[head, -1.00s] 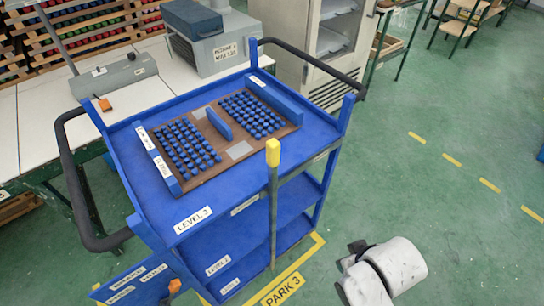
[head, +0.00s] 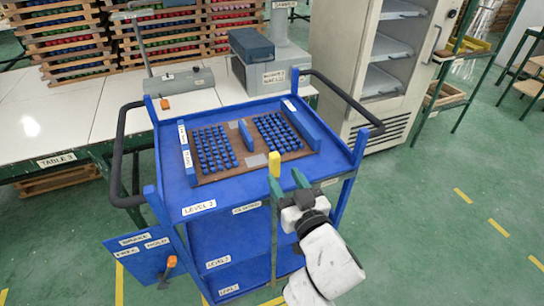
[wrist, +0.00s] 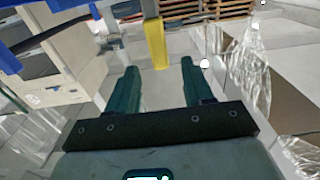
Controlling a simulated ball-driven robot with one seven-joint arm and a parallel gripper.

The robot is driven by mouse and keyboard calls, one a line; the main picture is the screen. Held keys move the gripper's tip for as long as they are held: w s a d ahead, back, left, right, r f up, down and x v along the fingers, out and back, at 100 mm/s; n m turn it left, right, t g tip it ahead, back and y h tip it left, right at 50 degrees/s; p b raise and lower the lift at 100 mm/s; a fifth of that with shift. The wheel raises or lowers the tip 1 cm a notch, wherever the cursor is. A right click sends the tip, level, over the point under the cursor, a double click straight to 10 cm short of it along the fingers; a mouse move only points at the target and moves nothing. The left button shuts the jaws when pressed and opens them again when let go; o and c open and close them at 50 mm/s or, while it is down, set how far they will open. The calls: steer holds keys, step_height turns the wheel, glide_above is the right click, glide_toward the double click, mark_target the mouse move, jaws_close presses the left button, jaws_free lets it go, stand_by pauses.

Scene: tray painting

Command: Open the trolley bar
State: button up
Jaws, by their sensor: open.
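The blue trolley (head: 175,205) stands with its top level in full view. A thin upright bar (head: 274,232) with a yellow top (head: 274,163) stands at its front side. My gripper (head: 289,178) is open, its dark green fingers close to the right of and around the height of the yellow top. In the wrist view the yellow top (wrist: 155,42) lies ahead, lined up with the gap between the open fingers (wrist: 159,68). I see no contact, and the exact distance is hard to tell.
A brown tray board (head: 215,176) with blue pieces lies on the trolley top. A white table (head: 60,120) is behind left, an open cabinet (head: 350,100) behind right. A blue flap (head: 145,252) juts out at the lower left.

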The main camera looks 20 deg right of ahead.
mark_target(272, 156)
steer(key=w+p, duration=0.1)
steer(key=w, duration=0.8)
jaws_close()
stand_by(0.4)
